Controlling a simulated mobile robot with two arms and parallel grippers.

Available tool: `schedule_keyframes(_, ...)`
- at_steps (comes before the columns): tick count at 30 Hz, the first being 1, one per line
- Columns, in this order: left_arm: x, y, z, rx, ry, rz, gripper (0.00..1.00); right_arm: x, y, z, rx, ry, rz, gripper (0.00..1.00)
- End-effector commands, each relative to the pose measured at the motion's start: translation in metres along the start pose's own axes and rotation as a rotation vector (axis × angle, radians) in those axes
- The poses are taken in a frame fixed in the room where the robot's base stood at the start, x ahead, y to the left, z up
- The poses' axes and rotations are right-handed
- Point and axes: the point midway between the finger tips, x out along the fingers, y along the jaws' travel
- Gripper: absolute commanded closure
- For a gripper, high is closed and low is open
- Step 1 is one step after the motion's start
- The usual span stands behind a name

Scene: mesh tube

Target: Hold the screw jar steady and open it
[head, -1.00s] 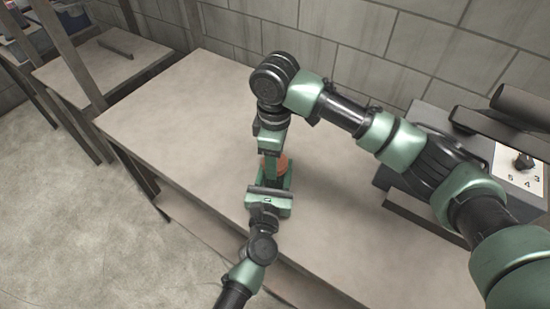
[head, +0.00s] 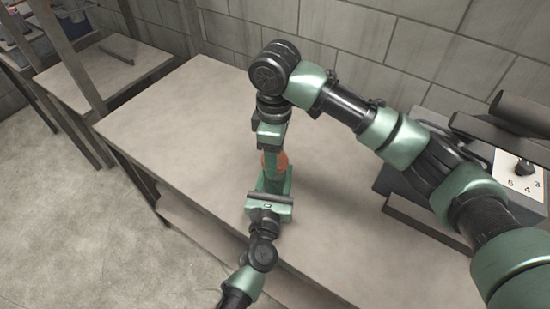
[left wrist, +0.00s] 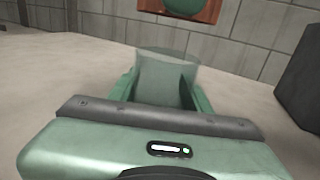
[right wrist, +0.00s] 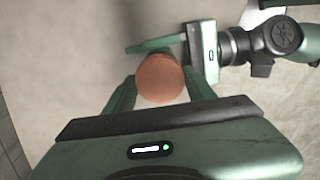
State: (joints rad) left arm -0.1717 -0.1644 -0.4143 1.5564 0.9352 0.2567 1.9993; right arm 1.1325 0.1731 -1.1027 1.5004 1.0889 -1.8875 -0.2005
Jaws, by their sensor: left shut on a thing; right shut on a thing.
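The screw jar's pale grey-green body (left wrist: 165,80) stands upright between the fingers of my left gripper (head: 273,182) in the left wrist view. Its top rim is visible. The orange-brown lid (right wrist: 160,78) is between the fingers of my right gripper (head: 274,158), which comes from above. The lid (left wrist: 150,7) also shows at the top of the left wrist view, partly behind a green finger, with a clear gap between it and the jar. In the head view the lid (head: 268,160) is partly hidden by the grippers, and the jar body is mostly hidden.
The jar is over a long grey-beige table (head: 180,125) with open surface to the left. A dark grey machine with a numbered dial plate (head: 520,172) stands at the right. A block wall (head: 340,45) runs behind the table. Another table (head: 105,65) stands far left.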

Motion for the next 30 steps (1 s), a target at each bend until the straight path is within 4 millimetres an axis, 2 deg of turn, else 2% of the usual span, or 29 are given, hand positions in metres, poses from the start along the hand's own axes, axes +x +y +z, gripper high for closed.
schedule_keyframes(5, 0.000, 0.000, 0.000, 0.000, 0.000, 0.000, 1.00, -0.021, 0.000, 0.000, 0.000, 0.000, 0.001, 0.94)
schedule_keyframes(11, 0.000, 0.000, 0.000, 0.000, 0.000, 0.000, 1.00, -0.023, 0.000, 0.000, 0.001, 0.000, 0.000, 0.94)
schedule_keyframes(12, 0.000, 0.000, 0.000, 0.000, 0.000, 0.000, 0.46, -0.023, 0.000, 0.000, 0.001, 0.000, 0.000, 0.94)
schedule_keyframes(14, 0.000, 0.000, 0.000, 0.000, 0.000, 0.000, 0.30, -0.023, 0.000, 0.000, 0.001, 0.000, 0.000, 0.94)
schedule_keyframes(15, 0.000, 0.000, 0.000, 0.000, 0.000, 0.000, 0.26, -0.023, 0.000, 0.000, 0.001, 0.000, 0.000, 0.94)
schedule_keyframes(25, -0.002, 0.000, 0.000, 0.000, 0.000, 0.000, 0.26, -0.022, 0.000, 0.000, 0.001, -0.001, 0.000, 0.94)
schedule_keyframes(30, -0.022, 0.000, -0.003, 0.000, 0.003, -0.001, 0.26, -0.019, 0.000, 0.000, 0.001, -0.001, 0.000, 0.94)
